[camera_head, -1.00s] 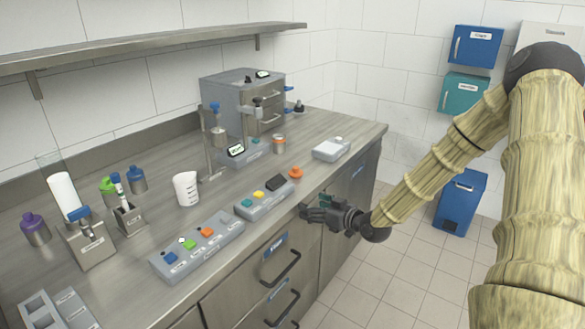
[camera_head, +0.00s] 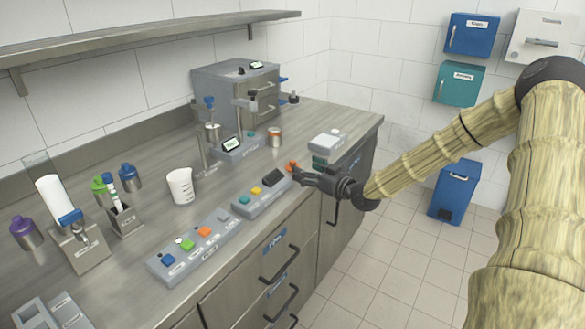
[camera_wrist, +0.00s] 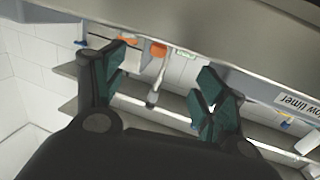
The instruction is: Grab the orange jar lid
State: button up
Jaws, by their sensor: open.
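The orange jar lid (camera_head: 291,166) lies on the counter near its front edge, just right of the grey button box. My gripper (camera_head: 299,174) is at the counter edge beside the lid, with its fingers pointing towards it. It partly covers the lid's right side in the head view. In the wrist view my gripper (camera_wrist: 160,88) has its fingers spread with nothing between them. Two orange shapes show past the fingers there; I cannot tell for sure which is the lid.
A grey button box (camera_head: 262,193) sits left of the lid. A steel jar (camera_head: 275,138) stands behind it, and a light grey box (camera_head: 328,140) is to the right. A beaker (camera_head: 181,186) and a second button box (camera_head: 194,246) stand further left.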

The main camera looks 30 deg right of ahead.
aim_at(295, 163)
jog(key=shift+w+a, duration=0.1)
jog(key=shift+w, duration=0.45)
jog(key=shift+w+f, duration=0.2)
jog(key=shift+w, duration=0.5)
jog(key=shift+w+f, duration=0.15)
jog(key=shift+w, duration=0.55)
jog(key=shift+x, duration=1.2)
jog(key=c, duration=0.9)
